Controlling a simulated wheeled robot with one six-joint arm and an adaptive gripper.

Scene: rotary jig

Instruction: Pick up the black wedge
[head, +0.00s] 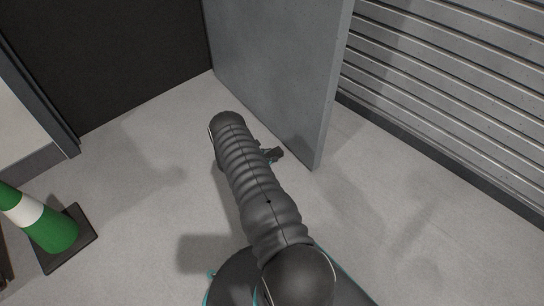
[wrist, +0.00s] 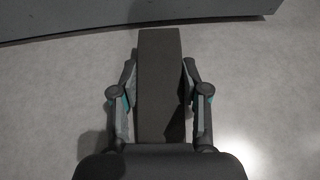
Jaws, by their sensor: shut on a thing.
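The black wedge (wrist: 160,85) is a long dark block in the middle of the wrist view. It lies between the two fingers of my gripper (wrist: 160,92), which is shut on its sides. The wedge's far end reaches past the fingertips toward the grey panel. Its near end is hidden behind the dark gripper body. I cannot tell whether it touches the floor. In the head view my arm covers the gripper, and I cannot make out the wedge there.
A grey door-like panel (head: 280,75) stands close ahead of my arm; its lower edge also shows in the wrist view (wrist: 100,15). A ribbed shutter wall (head: 450,80) is at the right. A green and white cone (head: 50,228) stands at the left. Floor (head: 140,190) between is clear.

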